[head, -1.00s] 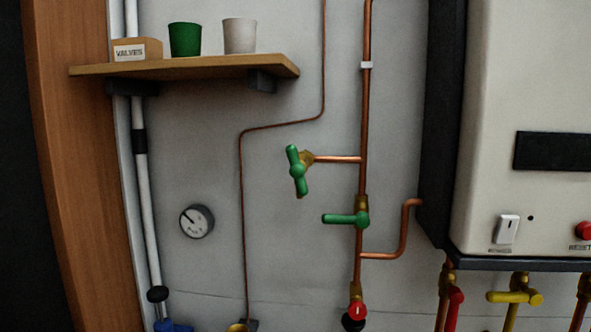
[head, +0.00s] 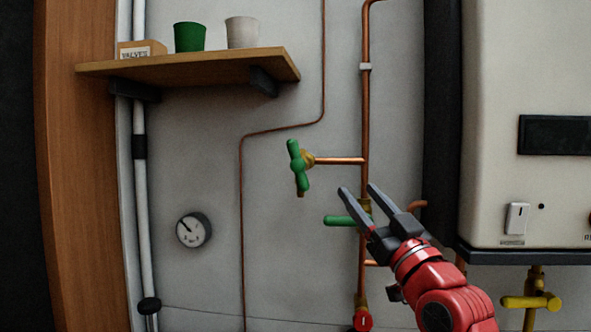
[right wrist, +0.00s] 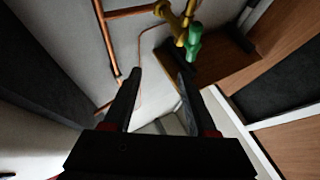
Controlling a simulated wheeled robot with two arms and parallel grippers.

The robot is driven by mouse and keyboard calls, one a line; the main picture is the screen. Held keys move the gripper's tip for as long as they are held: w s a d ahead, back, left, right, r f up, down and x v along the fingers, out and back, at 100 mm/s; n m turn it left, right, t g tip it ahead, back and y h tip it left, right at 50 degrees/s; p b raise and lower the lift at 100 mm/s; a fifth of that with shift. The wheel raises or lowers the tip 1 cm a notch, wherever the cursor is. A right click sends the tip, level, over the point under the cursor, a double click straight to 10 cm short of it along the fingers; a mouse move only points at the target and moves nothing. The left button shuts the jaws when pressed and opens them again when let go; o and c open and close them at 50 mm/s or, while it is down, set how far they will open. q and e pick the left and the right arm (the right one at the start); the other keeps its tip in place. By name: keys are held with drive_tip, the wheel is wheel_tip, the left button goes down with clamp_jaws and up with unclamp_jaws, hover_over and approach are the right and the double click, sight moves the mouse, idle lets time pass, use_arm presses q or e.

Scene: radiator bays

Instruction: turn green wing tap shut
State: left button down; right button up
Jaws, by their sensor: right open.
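The green wing tap (head: 298,167) sits on a brass spout at the left end of a short copper branch pipe. Its two wings stand nearly upright, slightly tilted. In the right wrist view a green handle on brass (right wrist: 193,42), seemingly this tap, shows beyond the fingertips, nearer the right finger. My right gripper (head: 358,189) is open and empty, below and to the right of the tap, apart from it. Its two fingers also show in the right wrist view (right wrist: 160,75). It partly covers the green lever tap (head: 341,220) on the upright pipe. My left gripper is not in view.
An upright copper pipe (head: 366,110) runs behind my right gripper. A white boiler (head: 490,110) stands at right, with a yellow tap (head: 530,302) below. A wooden shelf (head: 190,66) with pots is at upper left; a round gauge (head: 194,230) is below.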

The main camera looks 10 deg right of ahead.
sight(298, 158)
drive_tip(key=s+a+n+g+y, duration=0.2)
drive_tip(key=s+a+n+y, duration=0.1)
drive_tip(key=s+a+n, duration=0.1)
drive_tip(key=p+x, duration=0.2)
drive_tip(key=x, duration=0.6)
drive_tip(key=p+x, duration=0.1)
drive_tip(key=x, duration=0.8)
drive_tip(key=shift+w+f+p, duration=0.15)
drive_tip(key=shift+w+p, duration=0.2)
clamp_jaws()
